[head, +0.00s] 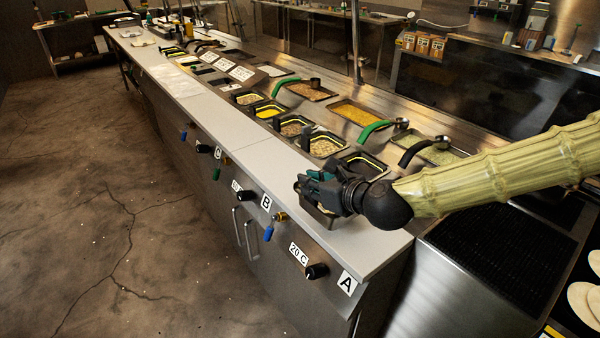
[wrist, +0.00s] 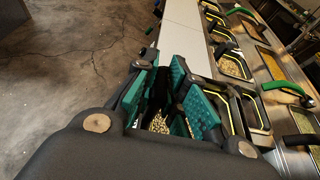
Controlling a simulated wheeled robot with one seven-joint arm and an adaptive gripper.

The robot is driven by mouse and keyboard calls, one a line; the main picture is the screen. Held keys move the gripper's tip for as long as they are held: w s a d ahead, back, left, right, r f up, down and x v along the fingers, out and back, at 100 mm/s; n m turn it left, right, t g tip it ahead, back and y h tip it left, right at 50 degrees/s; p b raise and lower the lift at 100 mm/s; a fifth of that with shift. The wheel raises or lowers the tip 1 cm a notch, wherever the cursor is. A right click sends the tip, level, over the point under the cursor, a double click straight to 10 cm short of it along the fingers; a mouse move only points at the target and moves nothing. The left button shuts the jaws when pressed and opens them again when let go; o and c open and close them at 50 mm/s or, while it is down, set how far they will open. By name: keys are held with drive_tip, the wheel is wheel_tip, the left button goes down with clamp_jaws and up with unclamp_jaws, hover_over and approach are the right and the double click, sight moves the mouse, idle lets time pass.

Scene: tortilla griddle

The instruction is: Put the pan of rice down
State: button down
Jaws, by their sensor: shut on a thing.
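My gripper (head: 312,184) is over the near end of the light grey counter (head: 268,172), above the label A. Its teal fingers also show in the wrist view (wrist: 170,85). It is shut on a metal pan. Most of the pan is hidden by the gripper; part of its metal side (head: 318,214) shows below the fingers. Pale grains of rice (wrist: 159,123) show between the fingers in the wrist view. I cannot tell whether the pan touches the counter.
A row of yellow-rimmed food pans runs behind the counter, with a dark, empty-looking one (head: 364,163) nearest my gripper. Green-handled (head: 371,131) and black-handled (head: 412,151) ladles lie over trays beyond. Bare counter lies left of my gripper. Knobs (head: 316,271) line the counter front.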

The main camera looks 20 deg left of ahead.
drive_tip(key=w+a+f+p, duration=0.3)
drive_tip(key=w+a+f, duration=0.1)
drive_tip(key=w, duration=0.4)
drive_tip(key=shift+a+f+p, duration=0.2)
drive_tip(key=shift+a+p, duration=0.15)
drive_tip(key=shift+a, duration=0.3)
drive_tip(key=shift+s+f, duration=0.1)
drive_tip(key=c, duration=1.5)
unclamp_jaws()
drive_tip(key=b+v, duration=0.3)
drive_tip(key=v, duration=0.9)
